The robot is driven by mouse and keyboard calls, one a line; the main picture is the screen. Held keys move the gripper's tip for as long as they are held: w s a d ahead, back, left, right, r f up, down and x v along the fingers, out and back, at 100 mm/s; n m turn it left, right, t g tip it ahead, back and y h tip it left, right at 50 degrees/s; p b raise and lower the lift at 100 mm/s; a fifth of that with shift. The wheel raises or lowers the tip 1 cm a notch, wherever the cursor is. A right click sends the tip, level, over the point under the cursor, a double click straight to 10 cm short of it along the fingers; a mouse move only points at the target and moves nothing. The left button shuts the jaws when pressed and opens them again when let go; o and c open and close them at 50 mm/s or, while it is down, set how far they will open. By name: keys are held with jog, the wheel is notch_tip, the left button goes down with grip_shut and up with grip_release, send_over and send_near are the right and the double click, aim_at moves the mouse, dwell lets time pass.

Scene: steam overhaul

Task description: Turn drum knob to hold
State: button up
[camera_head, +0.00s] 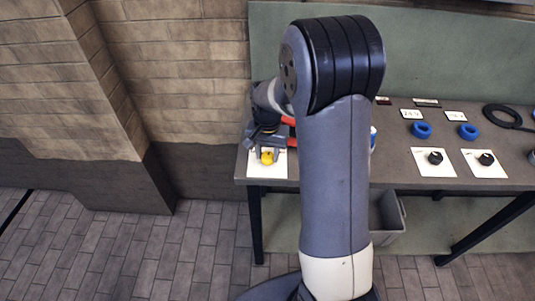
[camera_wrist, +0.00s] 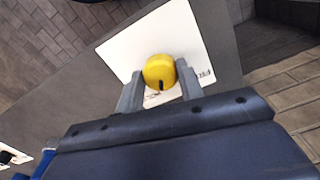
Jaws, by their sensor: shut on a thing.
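The yellow knob (camera_wrist: 159,68) sits on a white plate (camera_wrist: 125,45). In the head view the knob (camera_head: 267,157) is at the table's left end, near the front edge. A dark mark on the knob points toward my palm in the wrist view. In the head view my gripper (camera_head: 266,147) is partly hidden by my arm.
Two white plates with black knobs (camera_head: 435,157) (camera_head: 486,159) stand to the right on the table (camera_head: 395,170). Behind them are blue rings (camera_head: 421,130), small labels and a black coil (camera_head: 503,117). A grey bin (camera_head: 391,217) is below. A brick wall (camera_head: 180,60) rises at left.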

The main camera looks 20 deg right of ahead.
aim_at(267, 156)
jog(key=shift+m, duration=2.2)
jog(key=shift+b, duration=0.3)
jog(key=o, duration=1)
notch_tip(267, 156, up, 11)
jog(key=shift+f, duration=0.1)
notch_tip(267, 156, down, 11)
jog(key=shift+r, duration=0.1)
